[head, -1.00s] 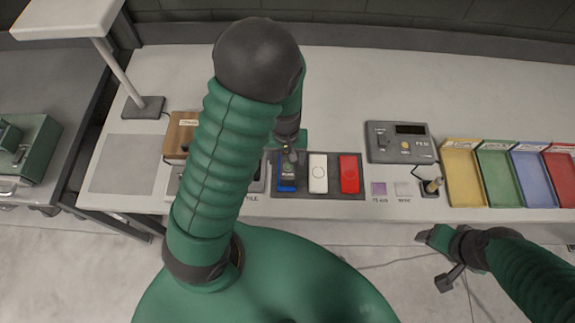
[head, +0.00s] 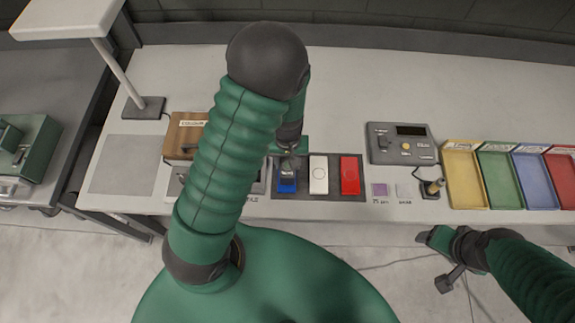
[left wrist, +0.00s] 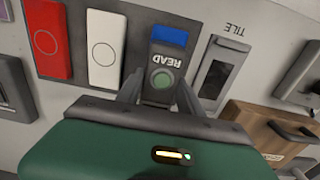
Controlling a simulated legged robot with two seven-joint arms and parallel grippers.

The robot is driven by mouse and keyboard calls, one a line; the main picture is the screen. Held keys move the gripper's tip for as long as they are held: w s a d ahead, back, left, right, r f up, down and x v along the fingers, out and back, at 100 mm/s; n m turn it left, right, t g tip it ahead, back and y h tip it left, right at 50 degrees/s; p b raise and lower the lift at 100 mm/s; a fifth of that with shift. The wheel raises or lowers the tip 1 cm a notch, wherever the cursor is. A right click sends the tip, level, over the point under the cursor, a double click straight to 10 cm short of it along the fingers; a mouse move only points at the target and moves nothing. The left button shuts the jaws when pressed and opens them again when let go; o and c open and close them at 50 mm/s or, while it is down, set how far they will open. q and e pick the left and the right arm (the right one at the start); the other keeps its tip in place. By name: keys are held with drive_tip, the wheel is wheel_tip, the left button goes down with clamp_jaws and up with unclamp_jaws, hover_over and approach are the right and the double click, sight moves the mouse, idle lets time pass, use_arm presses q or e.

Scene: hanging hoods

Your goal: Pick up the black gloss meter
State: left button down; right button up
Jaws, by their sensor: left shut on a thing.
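The black gloss meter (head: 287,174), marked READ, stands at the blue panel at the left end of a dark tray. In the left wrist view the gloss meter (left wrist: 164,62) shows a round green button, with blue beyond its far end. My left gripper (head: 290,160) is over it, shut on it with one finger on each side, as the left wrist view shows (left wrist: 160,90). I cannot tell whether it is clear of the blue panel. My right gripper (head: 440,262) hangs in front of the bench, away from the tray; its jaw state is unclear.
White (head: 318,174) and red (head: 349,175) panels lie to the right in the tray. A grey device (head: 402,143), a small stand (head: 431,188) and coloured bins (head: 464,178) are further right. A wooden box (head: 184,134) is left, partly behind my arm. The back of the bench is clear.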

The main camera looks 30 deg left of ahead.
use_arm(q)
drive_tip(key=shift+d, duration=0.35)
use_arm(e)
drive_tip(key=shift+d+f, duration=0.1)
drive_tip(key=shift+d, duration=0.3)
use_arm(q)
drive_tip(key=shift+r, duration=0.1)
